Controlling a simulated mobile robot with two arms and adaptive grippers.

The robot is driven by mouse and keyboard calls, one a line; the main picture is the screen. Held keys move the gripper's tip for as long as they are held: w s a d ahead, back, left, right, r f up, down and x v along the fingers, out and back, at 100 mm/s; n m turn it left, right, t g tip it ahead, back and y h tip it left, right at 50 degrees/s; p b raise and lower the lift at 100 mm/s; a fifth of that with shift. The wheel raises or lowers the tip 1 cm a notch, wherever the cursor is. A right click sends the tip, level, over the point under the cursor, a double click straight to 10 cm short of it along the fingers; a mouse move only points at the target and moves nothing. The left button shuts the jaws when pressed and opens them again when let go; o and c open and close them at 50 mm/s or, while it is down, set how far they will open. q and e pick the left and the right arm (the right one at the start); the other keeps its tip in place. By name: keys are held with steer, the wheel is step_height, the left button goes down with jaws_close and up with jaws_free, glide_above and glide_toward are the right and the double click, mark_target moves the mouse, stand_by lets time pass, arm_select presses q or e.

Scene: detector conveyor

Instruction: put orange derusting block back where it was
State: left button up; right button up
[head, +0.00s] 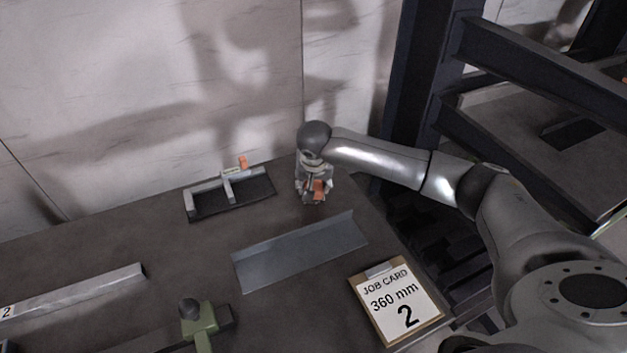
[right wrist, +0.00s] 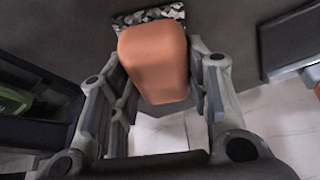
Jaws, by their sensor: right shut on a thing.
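The orange derusting block (head: 318,186) is between the fingers of my right gripper (head: 314,190), over the back right part of the dark table. In the right wrist view the block (right wrist: 155,60) sits between the two fingers (right wrist: 155,85), which are shut on it. A speckled grey strip (right wrist: 150,14) shows just past the block's far end. Whether the block touches the table is hard to tell. My left gripper is not in view.
A black tray (head: 250,197) with grey bars and a small orange-tipped item (head: 243,162) stands left of the gripper. A grey angled plate (head: 300,254) lies in front. A job card (head: 397,300), a green tool (head: 200,328) and a metal bar (head: 75,291) are nearer.

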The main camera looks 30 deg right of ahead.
steer(key=o, duration=1)
steer(key=shift+f, duration=0.1)
steer(key=v, duration=1.2)
steer(key=shift+w, duration=0.1)
